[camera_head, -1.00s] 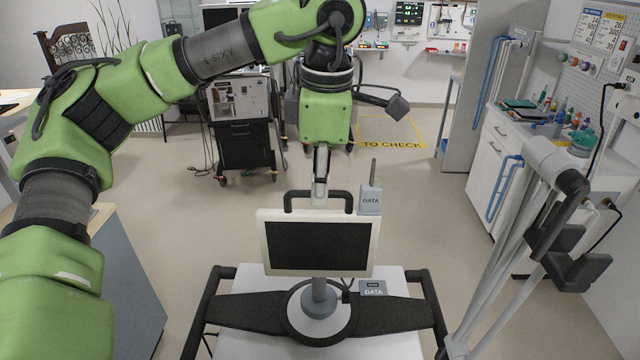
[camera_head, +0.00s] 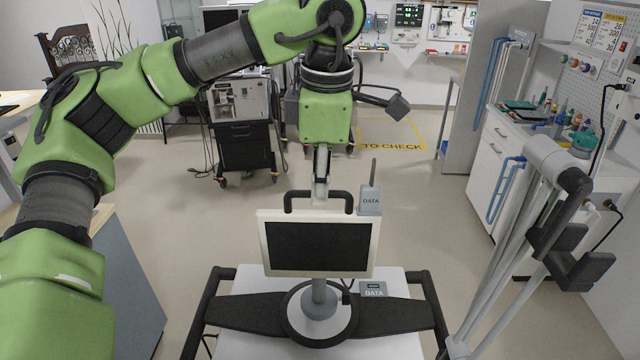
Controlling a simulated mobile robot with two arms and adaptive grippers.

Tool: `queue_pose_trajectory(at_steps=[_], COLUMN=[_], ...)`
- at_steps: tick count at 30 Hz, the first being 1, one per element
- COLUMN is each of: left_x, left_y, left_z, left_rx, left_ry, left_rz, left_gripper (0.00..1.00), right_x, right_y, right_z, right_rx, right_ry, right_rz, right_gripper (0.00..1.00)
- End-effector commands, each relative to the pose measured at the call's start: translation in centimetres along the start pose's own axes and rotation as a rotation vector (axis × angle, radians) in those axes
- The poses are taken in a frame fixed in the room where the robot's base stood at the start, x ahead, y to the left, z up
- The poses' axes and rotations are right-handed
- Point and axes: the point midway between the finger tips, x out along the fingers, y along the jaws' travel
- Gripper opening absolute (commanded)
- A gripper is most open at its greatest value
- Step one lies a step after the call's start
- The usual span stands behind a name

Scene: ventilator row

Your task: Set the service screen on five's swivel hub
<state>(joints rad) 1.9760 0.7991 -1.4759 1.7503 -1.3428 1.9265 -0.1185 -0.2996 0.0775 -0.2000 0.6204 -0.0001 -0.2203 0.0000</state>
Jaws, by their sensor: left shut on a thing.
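The service screen (camera_head: 318,246) is a pale-framed panel with a dark face, a black top handle (camera_head: 292,197) and a grey DATA box with an antenna (camera_head: 370,200) at its upper right. My left gripper (camera_head: 320,200) comes down from above and is shut on the screen's handle. The screen is upright above the swivel hub (camera_head: 302,318), a round white disc with a black ring on the white cart top. A grey post (camera_head: 319,296) shows between screen and hub; I cannot tell whether it is fully seated. My right gripper is not in view.
The cart top (camera_head: 250,350) has black rails (camera_head: 205,310) at both sides and a second DATA box (camera_head: 373,289) right of the post. Pale poles with black brackets (camera_head: 560,240) stand close at the right. Open floor lies behind the cart.

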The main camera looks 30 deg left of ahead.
Motion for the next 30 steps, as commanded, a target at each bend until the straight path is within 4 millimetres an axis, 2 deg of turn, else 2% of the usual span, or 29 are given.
queue_pose_trajectory(at_steps=[30], left_x=[1.4], left_y=[-0.1], left_z=[0.1], left_rx=[-0.001], left_ry=[-0.005], left_rz=[0.004], left_gripper=[0.0], right_x=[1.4], right_y=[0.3], right_z=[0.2], right_rx=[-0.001], right_ry=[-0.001], right_rz=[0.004], right_gripper=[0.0])
